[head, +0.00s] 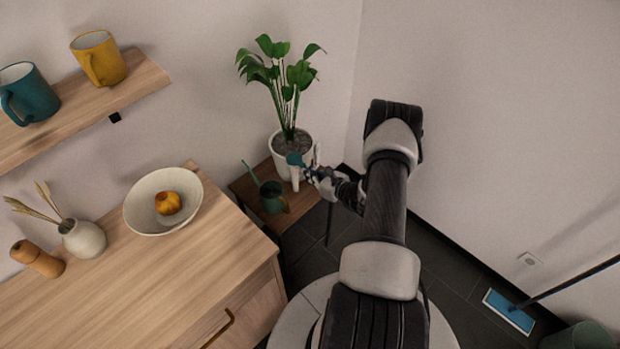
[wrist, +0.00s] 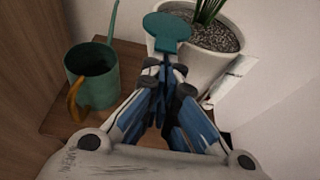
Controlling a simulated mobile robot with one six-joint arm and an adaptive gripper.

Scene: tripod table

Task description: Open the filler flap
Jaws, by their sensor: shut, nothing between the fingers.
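The filler flap is a flat teal disc with a short tab (wrist: 167,27). It is at the near rim of the white plant pot (wrist: 220,65) in the wrist view. In the head view the flap (head: 294,159) shows small at the pot's front. My gripper (wrist: 168,70) is shut and empty, with its fingertips just below the flap's tab. I cannot tell whether they touch it. The fingers hide what lies under the tab, and I cannot tell how far the flap is tilted. In the head view my gripper (head: 312,172) is beside the pot.
A green watering can (wrist: 92,75) with an ochre handle stands left of my gripper on the small wooden table (head: 245,188). The plant's leaves (head: 280,70) rise above the pot. Walls stand close behind. A wooden cabinet (head: 150,270) is at the left.

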